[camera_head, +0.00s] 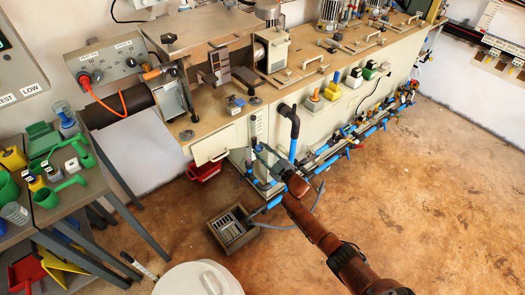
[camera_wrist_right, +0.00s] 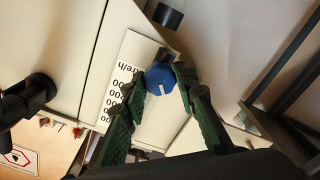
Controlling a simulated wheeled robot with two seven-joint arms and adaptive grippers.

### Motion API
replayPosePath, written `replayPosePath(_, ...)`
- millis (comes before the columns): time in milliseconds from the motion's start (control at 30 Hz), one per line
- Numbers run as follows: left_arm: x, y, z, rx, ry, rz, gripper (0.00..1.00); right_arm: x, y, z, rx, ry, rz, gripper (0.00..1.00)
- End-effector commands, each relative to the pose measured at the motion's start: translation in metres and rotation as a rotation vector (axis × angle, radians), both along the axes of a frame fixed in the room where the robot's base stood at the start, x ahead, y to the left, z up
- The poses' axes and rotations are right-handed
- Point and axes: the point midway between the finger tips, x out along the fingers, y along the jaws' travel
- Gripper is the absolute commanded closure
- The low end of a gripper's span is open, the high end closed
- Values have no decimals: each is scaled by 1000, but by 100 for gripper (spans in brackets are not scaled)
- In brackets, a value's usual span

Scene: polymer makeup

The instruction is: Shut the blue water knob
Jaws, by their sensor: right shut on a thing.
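The blue water knob (camera_wrist_right: 160,77), with a white mark on its face, shows in the right wrist view on a white panel with a printed scale. My right gripper (camera_wrist_right: 161,82) has its green finger pads on either side of the knob and is shut on it. In the head view, my right gripper (camera_head: 264,158) is at the front of the white cabinet, below the bench top; the knob is too small or hidden to make out there. My left gripper is not in view.
A black pipe elbow (camera_head: 289,117) is close to the right of the gripper, with blue pipes and valves along the cabinet. A floor drain box (camera_head: 233,228) lies below. A table with green jugs (camera_head: 72,160) stands at left. The brown floor at right is clear.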

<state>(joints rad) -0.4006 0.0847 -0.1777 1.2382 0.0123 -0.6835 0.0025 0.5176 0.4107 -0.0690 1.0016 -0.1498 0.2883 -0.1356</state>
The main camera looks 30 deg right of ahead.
Motion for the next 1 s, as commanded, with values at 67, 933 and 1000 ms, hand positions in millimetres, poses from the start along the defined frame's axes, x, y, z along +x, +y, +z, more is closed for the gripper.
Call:
replayPosePath(67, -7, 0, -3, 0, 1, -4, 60, -1, -2, 1, 72, 12, -3, 97)
replayPosePath(933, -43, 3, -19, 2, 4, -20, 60, -1, -2, -2, 629, 91, -4, 97)
replayPosePath(1000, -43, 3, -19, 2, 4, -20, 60, -1, -2, -2, 639, 93, -4, 97)
